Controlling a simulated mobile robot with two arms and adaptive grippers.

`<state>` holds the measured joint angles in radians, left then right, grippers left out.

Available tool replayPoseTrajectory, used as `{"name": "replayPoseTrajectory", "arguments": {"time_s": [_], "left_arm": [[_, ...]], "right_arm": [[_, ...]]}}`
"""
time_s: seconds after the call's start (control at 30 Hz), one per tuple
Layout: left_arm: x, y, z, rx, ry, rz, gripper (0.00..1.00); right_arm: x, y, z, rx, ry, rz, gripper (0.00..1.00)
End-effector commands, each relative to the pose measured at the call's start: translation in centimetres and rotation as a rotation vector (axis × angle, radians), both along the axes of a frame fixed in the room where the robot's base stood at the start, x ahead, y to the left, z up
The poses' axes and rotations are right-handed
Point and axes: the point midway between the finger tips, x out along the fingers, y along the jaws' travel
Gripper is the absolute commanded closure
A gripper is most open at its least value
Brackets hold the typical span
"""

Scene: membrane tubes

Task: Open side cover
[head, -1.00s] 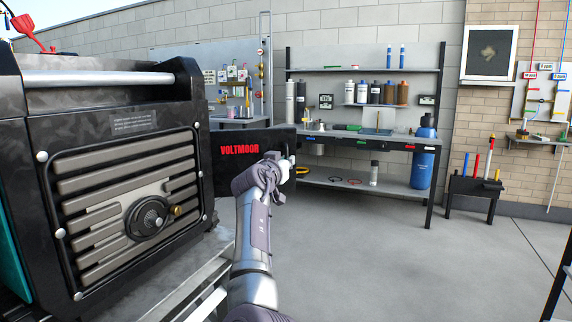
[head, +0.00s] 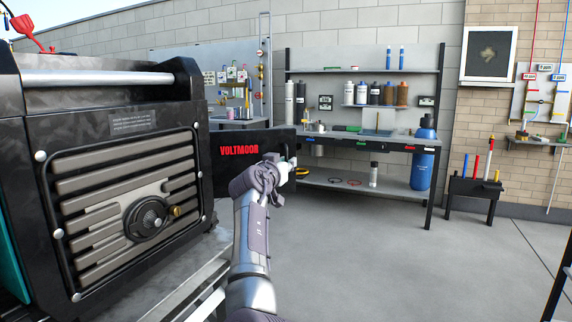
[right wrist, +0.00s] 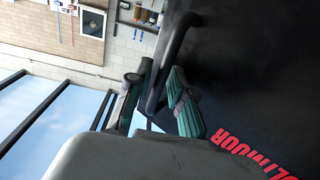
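The generator's side cover (head: 225,170) is a black panel with red VOLTMOOR lettering. It stands swung out from the generator (head: 120,150), at a wide angle to its louvred end face. My right gripper (head: 286,167) is at the cover's outer edge in the head view. In the right wrist view, the cover (right wrist: 255,70) fills the right side and carries a black bar handle (right wrist: 177,40). My right gripper (right wrist: 160,75) has one finger on each side of the handle and looks closed on it. My left gripper is not in view.
A workbench (head: 385,140) with bottles and tools stands behind the cover. A blue cylinder (head: 423,160) stands at its right end. A small black rack (head: 474,187) with coloured rods is farther right. The grey floor (head: 380,255) right of my arm is clear.

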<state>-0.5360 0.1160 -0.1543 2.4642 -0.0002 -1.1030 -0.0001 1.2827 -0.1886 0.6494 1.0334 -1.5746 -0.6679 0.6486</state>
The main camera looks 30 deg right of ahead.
Motion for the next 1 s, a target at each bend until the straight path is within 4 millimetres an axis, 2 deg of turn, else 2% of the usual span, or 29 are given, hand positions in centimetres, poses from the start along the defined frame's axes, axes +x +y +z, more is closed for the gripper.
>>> {"name": "replayPoseTrajectory", "arguments": {"time_s": [0.23, 0.63, 1.0], "left_arm": [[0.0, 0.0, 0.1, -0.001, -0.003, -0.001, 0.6], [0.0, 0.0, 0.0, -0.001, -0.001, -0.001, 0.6], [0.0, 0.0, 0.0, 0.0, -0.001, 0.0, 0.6]], "right_arm": [[-0.5, 0.8, 0.1, 0.0, -0.004, 0.001, 0.78], [-3.9, 5.6, 0.0, -0.001, -0.001, 0.001, 0.78], [-4.4, 6.1, 0.0, 0.0, 0.0, 0.0, 0.78]]}}
